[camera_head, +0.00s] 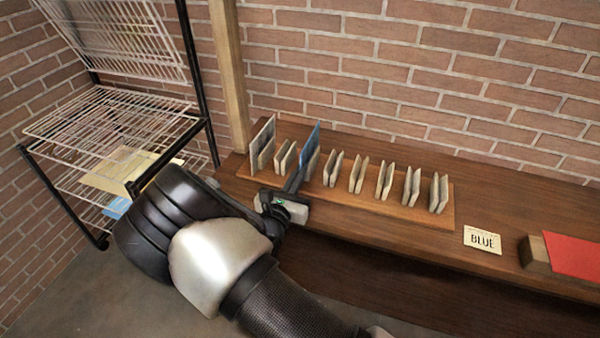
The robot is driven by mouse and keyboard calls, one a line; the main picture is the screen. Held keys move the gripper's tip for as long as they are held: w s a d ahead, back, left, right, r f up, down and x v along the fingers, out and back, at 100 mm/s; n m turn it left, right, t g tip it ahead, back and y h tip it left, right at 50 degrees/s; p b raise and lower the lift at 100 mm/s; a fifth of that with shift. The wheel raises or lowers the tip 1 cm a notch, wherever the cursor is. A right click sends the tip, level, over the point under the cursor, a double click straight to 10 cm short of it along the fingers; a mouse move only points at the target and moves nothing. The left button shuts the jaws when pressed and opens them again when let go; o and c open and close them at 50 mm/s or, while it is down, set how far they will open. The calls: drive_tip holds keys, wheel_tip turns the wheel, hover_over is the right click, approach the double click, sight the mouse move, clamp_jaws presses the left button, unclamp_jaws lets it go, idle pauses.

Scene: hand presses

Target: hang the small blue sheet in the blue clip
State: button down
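A small blue sheet (309,143) stands upright, edge-on to me, at the third clip from the left on a wooden strip (380,208). Beige clip plates (314,167) show at its lower right; I cannot tell whether the sheet is fully between them. My gripper (294,181) reaches to the sheet's lower left edge, its dark finger touching or very close to it. The finger gap is hidden, so its grip on the sheet is unclear. A card reading BLUE (482,240) lies on the bench right of the strip, not at any one clip.
Several beige clips (384,179) stand in a row; a grey sheet (263,138) is in the leftmost. A red sheet on a wooden block (536,254) is at the right. A wire rack (110,125) at left holds a tan sheet (112,174) and a blue item (116,207).

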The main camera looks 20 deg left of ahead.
wheel_tip(320, 180, up, 7)
drive_tip(key=p, duration=0.4)
drive_tip(key=shift+f+p, duration=0.15)
drive_tip(key=shift+p, duration=0.15)
drive_tip(key=s+p, duration=0.1)
drive_tip(key=s, duration=0.6)
drive_tip(key=shift+a+p, duration=0.25)
drive_tip(key=shift+p, duration=0.15)
